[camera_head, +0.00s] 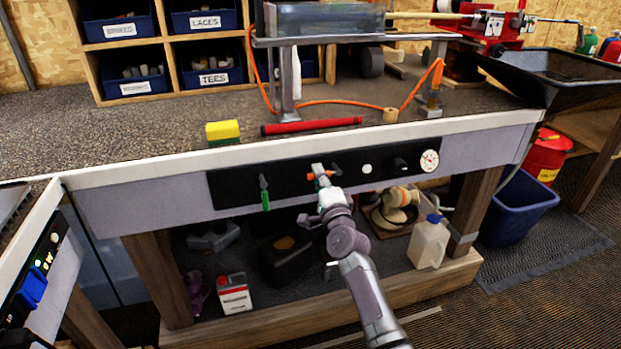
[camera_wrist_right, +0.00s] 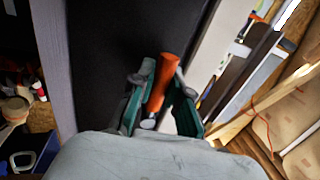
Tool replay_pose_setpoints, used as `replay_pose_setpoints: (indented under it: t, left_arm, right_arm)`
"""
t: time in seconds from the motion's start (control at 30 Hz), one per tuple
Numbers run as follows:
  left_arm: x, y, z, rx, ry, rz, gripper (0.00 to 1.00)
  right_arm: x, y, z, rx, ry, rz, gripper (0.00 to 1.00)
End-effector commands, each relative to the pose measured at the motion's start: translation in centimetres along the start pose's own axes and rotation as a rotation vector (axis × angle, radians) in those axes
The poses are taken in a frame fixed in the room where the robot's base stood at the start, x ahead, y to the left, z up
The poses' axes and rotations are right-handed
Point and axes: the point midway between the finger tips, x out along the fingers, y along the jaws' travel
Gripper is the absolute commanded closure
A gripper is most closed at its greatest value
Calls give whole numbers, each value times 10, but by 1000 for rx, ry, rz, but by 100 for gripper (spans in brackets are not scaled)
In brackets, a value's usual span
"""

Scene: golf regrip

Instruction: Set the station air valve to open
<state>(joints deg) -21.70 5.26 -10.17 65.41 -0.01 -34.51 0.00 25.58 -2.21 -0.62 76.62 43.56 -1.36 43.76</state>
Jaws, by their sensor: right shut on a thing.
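The black control panel (camera_head: 230,186) runs along the bench front. An orange valve handle (camera_head: 311,177) sits on it near the middle, and it shows as an orange lever in the right wrist view (camera_wrist_right: 160,82). My right gripper (camera_head: 324,174) is at the panel, its fingers shut on this handle from both sides. In the right wrist view the fingers (camera_wrist_right: 159,100) flank the handle, whose outer end shows between them. A green lever (camera_head: 265,195) hangs straight down left of the gripper. I see no readable label for either valve. My left gripper is not in view.
A round gauge (camera_head: 429,161) and a black knob (camera_head: 400,164) are on the panel's right. A yellow-green sponge (camera_head: 223,131) and a red grip (camera_head: 311,126) lie on the bench top. A white jug (camera_head: 429,243) stands on the lower shelf. A blue bin (camera_head: 518,207) stands at right.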

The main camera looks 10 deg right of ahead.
Motion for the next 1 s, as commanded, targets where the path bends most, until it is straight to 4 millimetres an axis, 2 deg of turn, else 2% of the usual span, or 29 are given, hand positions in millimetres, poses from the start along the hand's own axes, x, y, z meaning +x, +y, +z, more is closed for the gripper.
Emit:
replay_pose_setpoints:
  t: [0.2,0.57,0.6,0.73,0.77,1.0]
  left_arm:
    - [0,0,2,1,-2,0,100]
    - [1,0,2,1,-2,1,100]
    - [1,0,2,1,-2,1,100]
    - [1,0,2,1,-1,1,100]
    - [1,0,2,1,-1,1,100]
    - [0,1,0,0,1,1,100]
  right_arm:
    - [0,-2,-7,31,7,-2,100]
    - [0,-3,-8,37,7,-2,100]
    - [1,-3,-8,37,7,-2,83]
    - [0,-3,-8,36,7,-2,61]
    - [0,-3,-8,36,7,-2,58]
    - [0,-2,-7,35,6,0,58]
